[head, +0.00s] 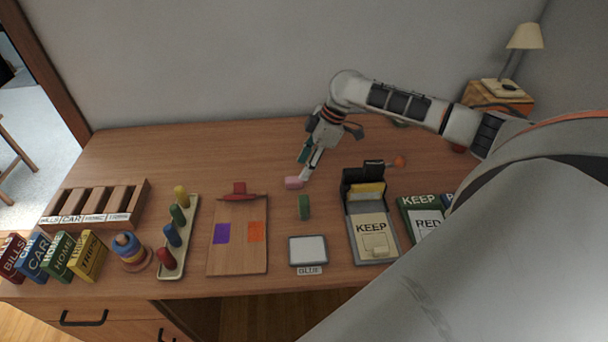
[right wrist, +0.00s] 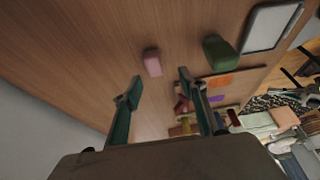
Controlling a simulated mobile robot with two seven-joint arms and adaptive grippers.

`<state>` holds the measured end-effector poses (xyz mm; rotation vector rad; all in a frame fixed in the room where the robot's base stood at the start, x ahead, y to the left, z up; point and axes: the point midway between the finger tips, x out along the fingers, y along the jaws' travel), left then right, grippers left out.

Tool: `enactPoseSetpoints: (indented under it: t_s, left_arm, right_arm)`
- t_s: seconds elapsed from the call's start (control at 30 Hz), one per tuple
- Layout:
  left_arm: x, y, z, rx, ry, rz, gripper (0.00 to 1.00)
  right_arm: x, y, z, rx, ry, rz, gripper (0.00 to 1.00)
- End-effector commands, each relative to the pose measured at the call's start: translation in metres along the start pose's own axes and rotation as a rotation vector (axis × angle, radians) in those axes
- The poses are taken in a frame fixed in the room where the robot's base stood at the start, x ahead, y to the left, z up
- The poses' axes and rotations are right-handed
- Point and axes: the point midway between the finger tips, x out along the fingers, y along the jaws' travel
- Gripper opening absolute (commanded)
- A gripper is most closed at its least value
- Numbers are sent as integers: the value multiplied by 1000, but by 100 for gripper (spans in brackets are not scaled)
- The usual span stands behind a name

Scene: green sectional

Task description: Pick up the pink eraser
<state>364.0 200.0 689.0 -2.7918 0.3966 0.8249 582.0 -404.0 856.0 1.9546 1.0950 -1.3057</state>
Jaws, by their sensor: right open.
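The pink eraser (head: 293,183) lies on the wooden desk in the head view, just left of and below my right gripper's fingertips. It also shows in the right wrist view (right wrist: 152,63), ahead of the fingers and between their lines, with bare desk around it. My right gripper (head: 306,167) is open and empty, tilted down over the desk; in the right wrist view its two fingers (right wrist: 158,88) stand well apart. I cannot tell whether the fingertips are level with the eraser. My left gripper is not in view.
A green block (head: 304,207) lies close to the eraser. A board with purple and orange squares (head: 237,262), a white pad (head: 308,250) and a KEEP box (head: 392,255) stand nearer the front. Pegs (head: 172,235) and labelled boxes are at left. The desk's back left is clear.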

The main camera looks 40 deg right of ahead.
Motion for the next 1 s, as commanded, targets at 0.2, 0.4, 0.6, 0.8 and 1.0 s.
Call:
enactPoseSetpoints:
  t_s: [0.2, 0.4, 0.6, 0.8, 1.0]
  left_arm:
    - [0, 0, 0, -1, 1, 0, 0]
    - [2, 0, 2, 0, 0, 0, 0]
    - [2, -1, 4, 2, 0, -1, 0]
    - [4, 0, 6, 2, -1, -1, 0]
    - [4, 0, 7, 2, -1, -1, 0]
  right_arm:
    - [2, 0, 0, 0, 1, -1, 42]
    - [21, 0, -1, 1, 1, -2, 42]
    - [41, 2, -4, 1, 2, -2, 42]
    - [70, 5, -5, 0, 0, -2, 42]
    - [79, 6, -5, 0, 0, 0, 42]
